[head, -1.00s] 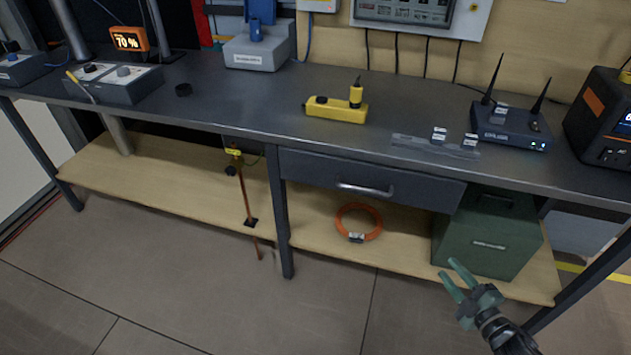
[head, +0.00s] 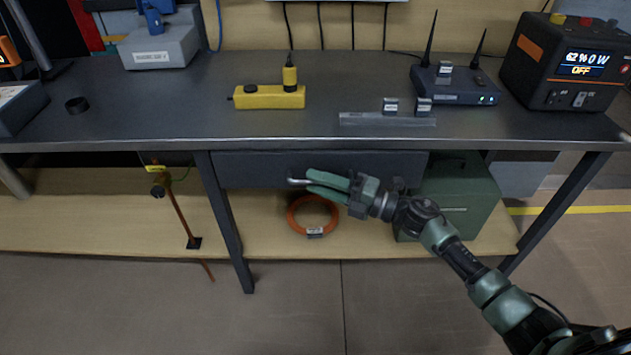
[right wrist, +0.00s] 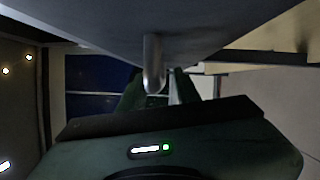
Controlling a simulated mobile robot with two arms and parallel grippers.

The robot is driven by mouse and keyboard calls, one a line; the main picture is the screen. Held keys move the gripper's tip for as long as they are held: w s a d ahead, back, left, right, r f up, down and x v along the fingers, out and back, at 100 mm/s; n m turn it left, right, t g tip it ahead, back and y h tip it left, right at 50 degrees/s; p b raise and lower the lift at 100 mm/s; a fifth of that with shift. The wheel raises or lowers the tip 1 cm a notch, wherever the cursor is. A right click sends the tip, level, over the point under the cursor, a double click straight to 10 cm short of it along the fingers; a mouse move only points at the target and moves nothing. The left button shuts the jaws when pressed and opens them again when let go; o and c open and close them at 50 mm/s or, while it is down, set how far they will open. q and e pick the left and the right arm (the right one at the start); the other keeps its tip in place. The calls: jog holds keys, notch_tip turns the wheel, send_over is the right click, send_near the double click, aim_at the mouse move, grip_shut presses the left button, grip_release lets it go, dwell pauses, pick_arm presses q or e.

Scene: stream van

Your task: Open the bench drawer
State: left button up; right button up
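The bench drawer (head: 250,169) is a dark grey front under the bench top, and it looks closed. Its metal bar handle (head: 296,181) shows at the left end; the rest is hidden behind my right gripper (head: 310,183). The gripper's green fingers reach the handle from the right, one above and one below. In the right wrist view the handle (right wrist: 153,62) stands between the two fingers (right wrist: 157,88), with gaps on both sides, so the gripper looks open around it. My left gripper is out of view.
A green box (head: 470,200) and an orange cable ring (head: 313,229) sit on the lower shelf (head: 270,240). The bench top (head: 200,105) holds a yellow power strip (head: 270,97), a router (head: 455,86) and a power station (head: 570,65). The floor in front is clear.

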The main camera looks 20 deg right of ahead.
jog(key=shift+w+a, duration=0.15)
jog(key=shift+a, duration=0.15)
grip_shut()
dwell(1.3)
